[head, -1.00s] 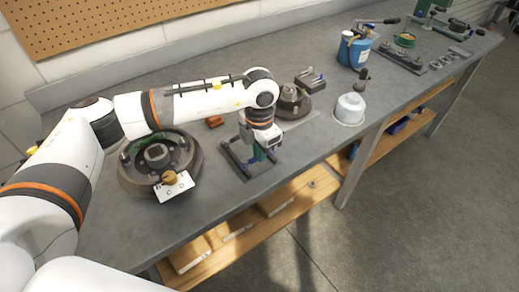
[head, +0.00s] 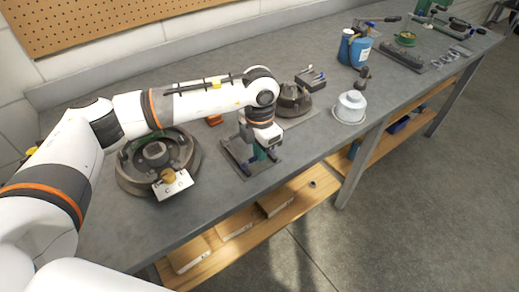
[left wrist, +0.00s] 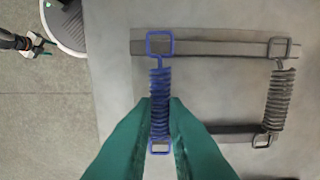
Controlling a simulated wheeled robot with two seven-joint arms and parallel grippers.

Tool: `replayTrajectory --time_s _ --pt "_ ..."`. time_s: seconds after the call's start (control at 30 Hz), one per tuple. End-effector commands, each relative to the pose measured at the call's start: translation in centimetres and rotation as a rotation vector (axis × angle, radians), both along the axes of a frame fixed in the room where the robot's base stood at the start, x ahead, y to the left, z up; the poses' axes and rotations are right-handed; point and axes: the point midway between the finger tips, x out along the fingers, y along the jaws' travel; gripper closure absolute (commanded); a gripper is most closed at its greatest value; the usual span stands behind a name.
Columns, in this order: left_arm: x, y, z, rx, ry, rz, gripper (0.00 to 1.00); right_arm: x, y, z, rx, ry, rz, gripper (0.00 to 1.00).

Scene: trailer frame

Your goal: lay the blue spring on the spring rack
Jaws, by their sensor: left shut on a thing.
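My left gripper (left wrist: 158,120) has green fingers and is shut on the blue spring (left wrist: 160,85), around its lower coils. The spring lines up with the picture's vertical, its upper loop over the rack's upper bar and its lower loop between the fingers. I cannot tell whether it touches the bars. The spring rack (left wrist: 215,48) is a dark frame on the bench; a grey spring (left wrist: 278,100) spans its right side. In the head view the rack (head: 236,168) lies under my left gripper (head: 262,155), and the wrist hides much of both. A small gripper, seemingly my right (left wrist: 40,48), shows at the left wrist view's upper left.
On the grey bench (head: 110,215), a round drum part (head: 188,150) with a tag stands left of the rack. A dark round part (head: 293,98) stands behind it. A white domed part (head: 350,107) and a blue container (head: 354,48) stand to the right. The bench's front edge is near the rack.

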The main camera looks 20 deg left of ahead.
Motion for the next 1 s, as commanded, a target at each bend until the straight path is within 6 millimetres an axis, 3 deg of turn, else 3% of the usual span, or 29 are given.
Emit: replayTrajectory --time_s 1.0 --pt "0.01 0.02 -0.21 -0.001 -0.001 0.001 1.0 -0.01 -0.13 -0.59 -0.002 0.0 0.001 0.49"
